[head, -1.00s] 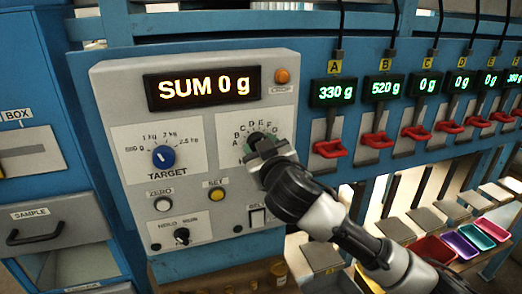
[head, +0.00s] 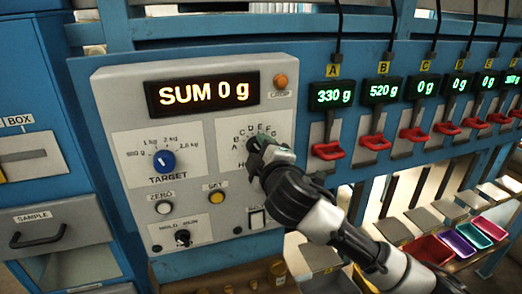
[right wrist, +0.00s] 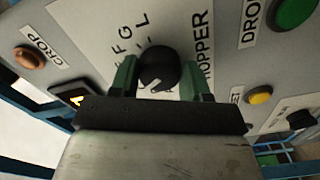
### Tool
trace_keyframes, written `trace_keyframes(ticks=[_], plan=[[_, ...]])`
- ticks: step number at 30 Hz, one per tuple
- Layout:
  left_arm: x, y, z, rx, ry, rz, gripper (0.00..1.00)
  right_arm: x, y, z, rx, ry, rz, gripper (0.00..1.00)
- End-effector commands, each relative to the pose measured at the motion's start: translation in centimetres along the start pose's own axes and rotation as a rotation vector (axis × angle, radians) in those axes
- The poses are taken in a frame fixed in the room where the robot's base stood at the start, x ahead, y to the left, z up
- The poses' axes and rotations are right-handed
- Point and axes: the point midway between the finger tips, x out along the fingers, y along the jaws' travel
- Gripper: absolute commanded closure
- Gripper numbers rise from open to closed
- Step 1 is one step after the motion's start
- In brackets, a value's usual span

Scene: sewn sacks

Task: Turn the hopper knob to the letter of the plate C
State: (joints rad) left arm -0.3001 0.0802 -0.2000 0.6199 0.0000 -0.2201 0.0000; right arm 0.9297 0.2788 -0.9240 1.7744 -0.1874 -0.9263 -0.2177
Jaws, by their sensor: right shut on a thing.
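My right gripper (head: 262,152) is at the hopper dial on the grey panel in the head view and hides most of the knob. In the right wrist view its two green fingers (right wrist: 160,82) are shut on the round black hopper knob (right wrist: 158,64). A pale pointer mark shows on the knob's face. Letters F, G and L show beside it, with the word HOPPER; the other letters there are hidden or blurred. In the head view the dial letters arc above the gripper. Plate C's display (head: 423,87) reads 0 g. My left gripper is not in view.
The panel display (head: 203,90) reads SUM 0 g. The blue target knob (head: 164,161) is left of the dial, and the yellow SET button (head: 217,197) is below. Red levers (head: 326,151) hang to the right. Colored trays (head: 433,249) stand lower right.

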Motion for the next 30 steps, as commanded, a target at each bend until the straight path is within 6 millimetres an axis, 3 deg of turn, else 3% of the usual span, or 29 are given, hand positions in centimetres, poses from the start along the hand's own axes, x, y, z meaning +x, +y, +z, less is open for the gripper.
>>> trace_keyframes(ticks=[9, 25, 26, 30], plan=[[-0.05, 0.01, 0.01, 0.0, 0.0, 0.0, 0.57, 0.01, -0.04, 0.01, -0.116, 0.0, -0.001, 0.77], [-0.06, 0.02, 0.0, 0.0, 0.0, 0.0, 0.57, 0.0, -0.07, 0.01, -0.135, 0.0, -0.002, 0.77], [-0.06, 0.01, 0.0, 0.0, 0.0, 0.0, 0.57, 0.0, -0.07, 0.01, -0.135, 0.0, -0.002, 0.48], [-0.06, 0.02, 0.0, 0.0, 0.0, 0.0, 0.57, 0.0, -0.05, 0.01, -0.135, 0.0, -0.002, 0.28]])
